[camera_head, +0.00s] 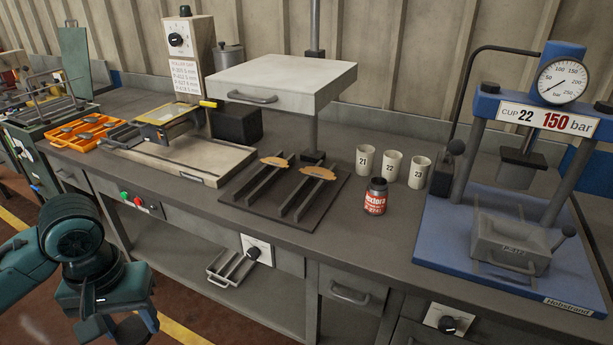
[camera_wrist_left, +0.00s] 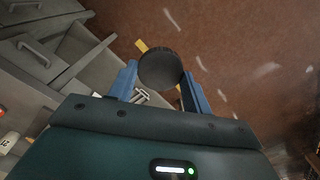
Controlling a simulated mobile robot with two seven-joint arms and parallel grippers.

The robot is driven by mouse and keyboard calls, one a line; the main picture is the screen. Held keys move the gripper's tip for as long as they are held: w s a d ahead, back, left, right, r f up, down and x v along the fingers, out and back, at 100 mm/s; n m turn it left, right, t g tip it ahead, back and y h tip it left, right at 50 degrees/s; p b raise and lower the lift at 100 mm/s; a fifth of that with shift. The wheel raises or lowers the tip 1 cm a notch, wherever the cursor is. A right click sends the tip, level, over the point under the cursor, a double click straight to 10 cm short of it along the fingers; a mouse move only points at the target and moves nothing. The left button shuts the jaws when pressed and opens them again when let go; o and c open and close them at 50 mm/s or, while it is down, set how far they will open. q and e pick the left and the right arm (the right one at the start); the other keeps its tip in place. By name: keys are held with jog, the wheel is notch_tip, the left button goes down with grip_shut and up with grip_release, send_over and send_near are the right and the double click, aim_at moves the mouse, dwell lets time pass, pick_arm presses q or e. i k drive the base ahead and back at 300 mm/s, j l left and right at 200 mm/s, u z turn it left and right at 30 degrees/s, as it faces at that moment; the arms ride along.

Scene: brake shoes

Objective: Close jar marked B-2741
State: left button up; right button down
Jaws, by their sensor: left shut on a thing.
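A small jar (camera_head: 375,197) with a red label and a dark top stands upright on the bench; its label's code is too small to read surely. I cannot tell for certain whether its top is open. My left gripper (camera_wrist_left: 160,82) is shut on a round black lid (camera_wrist_left: 160,66), held between its blue fingers over the floor in the left wrist view. In the head view, my left arm is at lower left, in front of the bench and well away from the jar; the lid is not visible there. My right gripper is not in view.
White cups (camera_head: 391,164) marked 21, 22 and 23 stand behind the jar. A blue press (camera_head: 455,235) with a gauge is to its right. A dark plate (camera_head: 245,212) with rails and two orange-brown pieces lies to its left. The bench (camera_head: 345,240) in front of the jar is clear.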

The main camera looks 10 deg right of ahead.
aim_at(377, 192)
jog(key=i+j+z, duration=0.5)
jog(key=j, duration=0.2)
jog(key=i+j+z, duration=0.25)
jog(key=j, duration=0.2)
